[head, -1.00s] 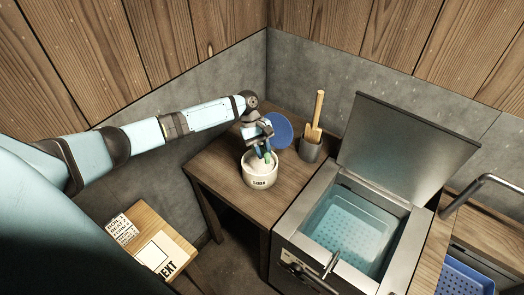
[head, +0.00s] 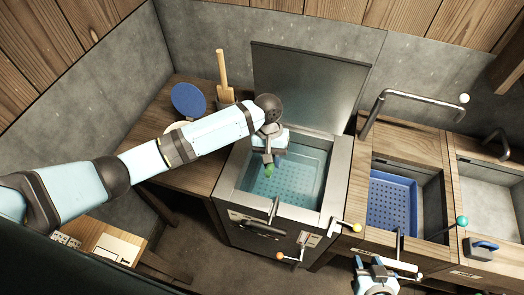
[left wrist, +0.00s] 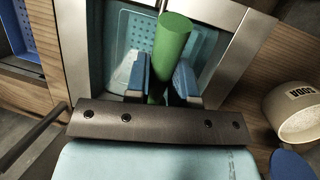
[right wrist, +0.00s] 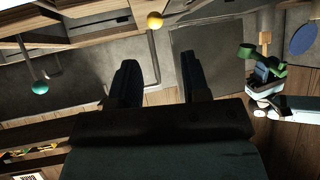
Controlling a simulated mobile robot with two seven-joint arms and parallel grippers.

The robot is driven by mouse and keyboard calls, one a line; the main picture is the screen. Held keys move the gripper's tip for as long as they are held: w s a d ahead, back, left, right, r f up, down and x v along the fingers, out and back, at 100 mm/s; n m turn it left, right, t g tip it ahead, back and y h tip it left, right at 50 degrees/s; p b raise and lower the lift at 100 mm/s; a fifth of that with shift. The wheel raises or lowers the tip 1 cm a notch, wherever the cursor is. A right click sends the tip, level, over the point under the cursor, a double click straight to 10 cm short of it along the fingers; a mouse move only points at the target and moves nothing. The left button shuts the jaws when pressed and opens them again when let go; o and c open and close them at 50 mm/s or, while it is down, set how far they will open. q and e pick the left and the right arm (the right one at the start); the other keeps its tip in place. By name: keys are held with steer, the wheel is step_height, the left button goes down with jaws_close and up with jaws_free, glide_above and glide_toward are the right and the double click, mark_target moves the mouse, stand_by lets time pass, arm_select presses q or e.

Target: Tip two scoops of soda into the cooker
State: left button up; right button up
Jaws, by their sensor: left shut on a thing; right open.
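My left gripper (head: 270,160) is shut on the green handle of a scoop (head: 269,170) and holds it over the open cooker (head: 228,190). In the left wrist view the green handle (left wrist: 172,45) stands between the two fingers; I cannot make out the scoop's bowl or what is in it. The cooker holds bluish liquid over a perforated basket, and its lid (head: 305,85) is raised. The white soda crock (left wrist: 297,112) shows at the right of the left wrist view; in the head view my left arm mostly hides it. My right gripper (head: 376,268) is open and empty, low in front of the sinks.
A round blue lid (head: 188,100) and a wooden paddle (head: 222,70) are on the wooden table left of the cooker. A blue perforated basket (head: 392,203) sits in the sink to the right. Levers with yellow (head: 356,227), orange and teal knobs stick out in front.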

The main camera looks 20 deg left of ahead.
arm_select(q)
steer(key=shift+s+f, duration=0.1)
steer(key=shift+f, duration=0.5)
steer(key=shift+s+a+f+n+t+h+b, duration=0.1)
steer(key=shift+a+f+n+t+h+b, duration=0.35)
steer(key=shift+h+b, duration=2.7)
steer(key=shift+s+a+f+n+t+h+b, duration=0.15)
steer(key=shift+f+t+h+b, duration=0.6)
steer(key=shift+h+b, duration=2.35)
steer(key=shift+w+a+f+n+t+h+b, duration=0.15)
steer(key=shift+f+n+t+h+b, duration=0.95)
steer(key=shift+b, duration=3.55)
arm_select(e)
step_height(320, 180, down, 18)
steer(key=w+a, duration=0.1)
steer(key=a, duration=0.1)
steer(key=shift+w+y, duration=0.15)
steer(key=shift+y, duration=0.15)
arm_select(q)
steer(key=shift+s+r+m+g+h, duration=0.1)
steer(key=shift+r+m+g+h, duration=0.35)
steer(key=shift+m+g, duration=0.2)
